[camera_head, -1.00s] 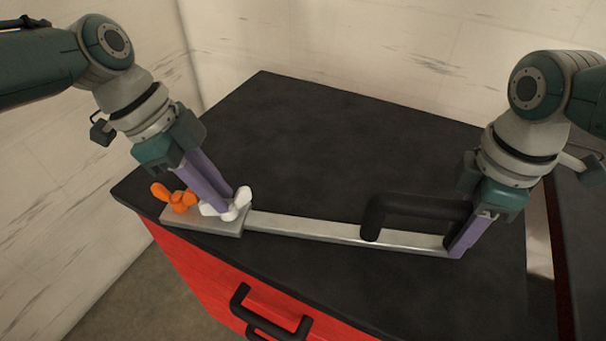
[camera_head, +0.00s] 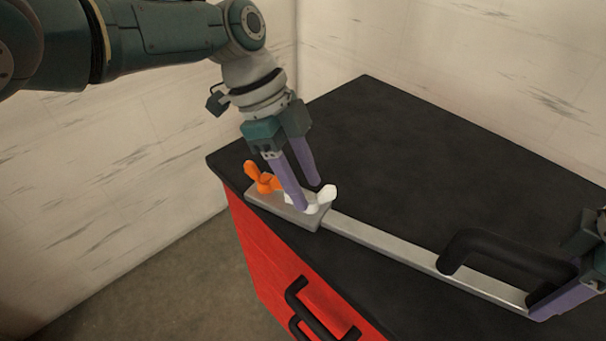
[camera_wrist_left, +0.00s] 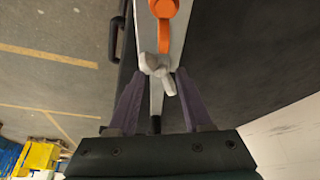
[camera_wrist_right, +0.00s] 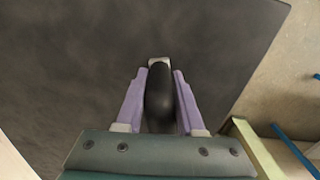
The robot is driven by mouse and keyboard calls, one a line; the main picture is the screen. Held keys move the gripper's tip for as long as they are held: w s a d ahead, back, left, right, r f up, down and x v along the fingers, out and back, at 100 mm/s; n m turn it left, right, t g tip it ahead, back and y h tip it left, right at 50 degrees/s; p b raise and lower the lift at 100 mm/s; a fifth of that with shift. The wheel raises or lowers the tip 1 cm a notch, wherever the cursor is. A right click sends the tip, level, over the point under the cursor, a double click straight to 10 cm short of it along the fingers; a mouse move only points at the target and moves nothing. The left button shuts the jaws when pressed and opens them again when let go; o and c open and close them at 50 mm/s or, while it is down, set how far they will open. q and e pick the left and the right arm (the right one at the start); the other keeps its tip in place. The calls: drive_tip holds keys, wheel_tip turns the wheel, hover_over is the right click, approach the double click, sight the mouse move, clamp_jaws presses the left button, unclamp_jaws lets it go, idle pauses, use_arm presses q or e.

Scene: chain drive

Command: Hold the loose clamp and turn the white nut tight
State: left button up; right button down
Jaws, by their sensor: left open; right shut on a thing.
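The clamp is a grey metal bar (camera_head: 400,257) with a black handle (camera_head: 500,243), lying along the dark top. Its wide end plate (camera_head: 270,206) carries the white wing nut (camera_head: 327,194) and an orange wing nut (camera_head: 262,180). My left gripper (camera_head: 310,195) is open, with its fingertips either side of the white nut. In the left wrist view the white nut (camera_wrist_left: 158,72) sits between the spread fingertips with gaps. My right gripper (camera_wrist_right: 160,75) is shut on the clamp at its handle end; the black handle (camera_wrist_right: 158,100) shows between its fingers. The exact contact is partly hidden.
The dark top (camera_head: 385,140) sits on a red cabinet (camera_head: 260,255) with black drawer handles (camera_head: 310,310). The top behind the clamp is clear. The clamp's plate is close to the front left edge. A pale wall (camera_head: 400,50) stands behind.

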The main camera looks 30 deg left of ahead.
use_arm(q)
drive_tip(key=v, duration=1.2)
